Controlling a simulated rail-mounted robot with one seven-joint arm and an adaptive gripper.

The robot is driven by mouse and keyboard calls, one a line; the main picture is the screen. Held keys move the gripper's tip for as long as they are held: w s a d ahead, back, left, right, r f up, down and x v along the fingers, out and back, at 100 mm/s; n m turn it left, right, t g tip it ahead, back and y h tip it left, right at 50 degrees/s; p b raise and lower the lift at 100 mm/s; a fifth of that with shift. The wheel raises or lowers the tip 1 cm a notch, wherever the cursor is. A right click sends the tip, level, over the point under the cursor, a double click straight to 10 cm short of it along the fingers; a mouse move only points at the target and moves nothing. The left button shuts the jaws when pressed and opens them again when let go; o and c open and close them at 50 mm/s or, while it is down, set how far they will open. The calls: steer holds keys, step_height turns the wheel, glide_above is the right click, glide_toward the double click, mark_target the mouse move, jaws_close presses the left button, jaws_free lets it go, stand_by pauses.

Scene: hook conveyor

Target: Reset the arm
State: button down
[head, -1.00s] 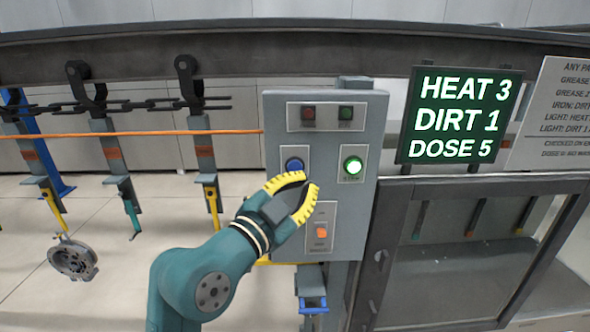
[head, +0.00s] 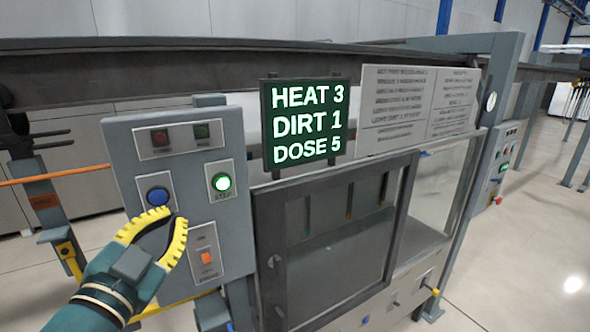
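My gripper (head: 164,226) is at the lower left of the head view, with yellow ribbed pads on dark fingers. It is in front of the grey control box (head: 119,130), just below the blue button (head: 158,196). The fingers curve apart with a dark space between them, and I see nothing held there. I cannot tell whether it touches the box. The lit green button (head: 221,182) and the orange switch (head: 206,257) are to its right, uncovered.
A green sign (head: 306,122) reads HEAT 3, DIRT 1, DOSE 5. A notice board (head: 415,108) is right of it. A glass-fronted cabinet (head: 262,225) stands right of the box. A second panel (head: 497,165) is farther right. Open floor (head: 545,235) lies at the right.

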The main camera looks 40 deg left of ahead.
steer(key=w+d+r+m+t+h+p, duration=0.25)
steer(key=w+d+h, duration=0.35)
steer(key=d, duration=0.7)
steer(key=w+d+r+m+t+h+p, duration=0.1)
steer(key=w+d+m+h+p, duration=0.25)
steer(key=w+d, duration=0.7)
steer(key=s+d+r+m+h+p, duration=0.1)
steer(key=s+d+r+h, duration=0.1)
steer(key=d, duration=0.8)
steer(key=s+d+r+h+p, duration=0.1)
steer(key=s+d+r, duration=0.1)
steer(key=d, duration=0.8)
steer(key=s+d+r+n+t+y, duration=0.1)
steer(key=s+d+r+n+t, duration=0.1)
steer(key=s+n, duration=0.5)
step_height(320, 180, up, 2)
steer(key=shift+d+r+y+p, duration=0.1)
steer(key=shift+d+y+p, duration=0.3)
steer(key=shift+d, duration=0.3)
